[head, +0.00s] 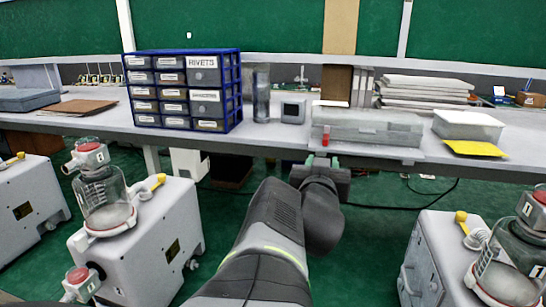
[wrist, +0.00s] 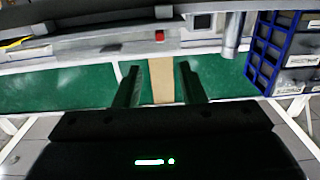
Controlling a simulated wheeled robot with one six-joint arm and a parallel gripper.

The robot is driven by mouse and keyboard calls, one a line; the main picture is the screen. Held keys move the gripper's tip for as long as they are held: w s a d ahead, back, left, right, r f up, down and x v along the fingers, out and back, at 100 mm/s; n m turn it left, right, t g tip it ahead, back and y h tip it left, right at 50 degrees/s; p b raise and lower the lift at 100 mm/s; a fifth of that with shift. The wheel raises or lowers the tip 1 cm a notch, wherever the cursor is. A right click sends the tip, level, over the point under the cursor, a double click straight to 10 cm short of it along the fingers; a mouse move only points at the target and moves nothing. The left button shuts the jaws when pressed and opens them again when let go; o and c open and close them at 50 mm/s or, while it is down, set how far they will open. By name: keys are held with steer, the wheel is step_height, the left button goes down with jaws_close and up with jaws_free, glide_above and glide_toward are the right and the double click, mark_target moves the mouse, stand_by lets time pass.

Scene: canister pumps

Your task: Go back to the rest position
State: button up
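My arm reaches forward from the bottom of the head view. My gripper (head: 322,161) is at the front edge of the workbench, in front of a clear-lidded grey case (head: 368,127). In the wrist view the two dark fingers of my gripper (wrist: 160,82) stand apart with nothing between them. A beige strip shows behind the gap, in the background. I cannot tell from these views how far the fingertips are from the bench edge.
The workbench (head: 95,122) runs across the view. On it stand a blue drawer cabinet (head: 188,90), a grey cylinder (head: 261,95) and a yellow sheet (head: 475,148). White pump units with canisters stand on the floor at left (head: 145,240) and right (head: 432,255). Green floor lies between them.

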mark_target(325, 142)
stand_by(0.4)
steer(key=b+x, duration=0.4)
steer(key=x, duration=0.8)
steer(key=shift+w+d+f+b, duration=0.1)
steer(key=shift+w+f+b, duration=0.05)
steer(key=shift+w+b, duration=0.2)
steer(key=shift+w+d, duration=0.15)
steer(key=shift+w, duration=0.3)
